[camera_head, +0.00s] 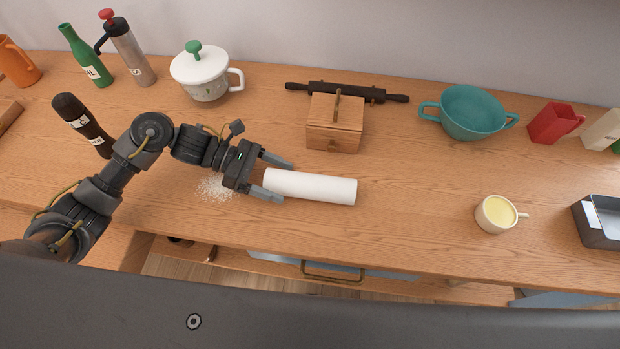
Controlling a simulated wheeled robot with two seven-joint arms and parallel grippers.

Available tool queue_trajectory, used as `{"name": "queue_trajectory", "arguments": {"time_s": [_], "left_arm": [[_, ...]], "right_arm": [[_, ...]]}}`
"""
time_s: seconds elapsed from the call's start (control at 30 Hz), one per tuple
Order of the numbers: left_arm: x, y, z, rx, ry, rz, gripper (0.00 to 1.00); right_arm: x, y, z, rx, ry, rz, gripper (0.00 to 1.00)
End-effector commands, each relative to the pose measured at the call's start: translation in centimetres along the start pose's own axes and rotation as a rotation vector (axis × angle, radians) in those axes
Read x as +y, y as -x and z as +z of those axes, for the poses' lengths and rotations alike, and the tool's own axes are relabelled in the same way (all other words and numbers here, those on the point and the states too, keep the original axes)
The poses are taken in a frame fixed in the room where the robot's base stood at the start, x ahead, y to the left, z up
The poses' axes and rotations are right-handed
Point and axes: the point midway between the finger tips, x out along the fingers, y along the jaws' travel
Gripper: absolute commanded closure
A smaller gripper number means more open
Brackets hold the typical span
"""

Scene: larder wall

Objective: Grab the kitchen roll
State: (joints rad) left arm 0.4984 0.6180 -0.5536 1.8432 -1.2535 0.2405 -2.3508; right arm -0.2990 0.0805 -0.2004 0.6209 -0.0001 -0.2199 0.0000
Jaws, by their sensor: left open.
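The kitchen roll (318,188) is a white cylinder lying on its side on the wooden counter, near the middle of the view. Its long axis runs left to right. My left gripper (285,181) is open at the roll's left end, with one finger on the far side and one on the near side. The roll's left end lies close to the space between the fingertips. I cannot tell whether a finger touches it. My right gripper is not in view.
A wooden box (334,125) and a dark rolling pin (384,95) lie behind the roll. A teal bowl (472,112) and a cream cup (495,214) stand to the right. White grains (215,188) lie under my left gripper. A dark bottle (82,124) stands left.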

Motion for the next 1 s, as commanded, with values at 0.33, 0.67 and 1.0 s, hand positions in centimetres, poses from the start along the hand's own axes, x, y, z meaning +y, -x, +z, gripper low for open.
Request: {"name": "queue_trajectory", "arguments": {"time_s": [0.33,0.67,1.0], "left_arm": [[0.1,-1.9,-0.1,0.001,-0.001,0.002,0.23],[0.1,-1.9,0.0,0.0,-0.001,0.002,0.55],[0.1,-1.9,0.0,0.0,-0.002,0.002,0.71]], "right_arm": [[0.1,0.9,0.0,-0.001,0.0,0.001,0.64],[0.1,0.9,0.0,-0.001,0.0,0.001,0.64],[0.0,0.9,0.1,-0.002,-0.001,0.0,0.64]]}}
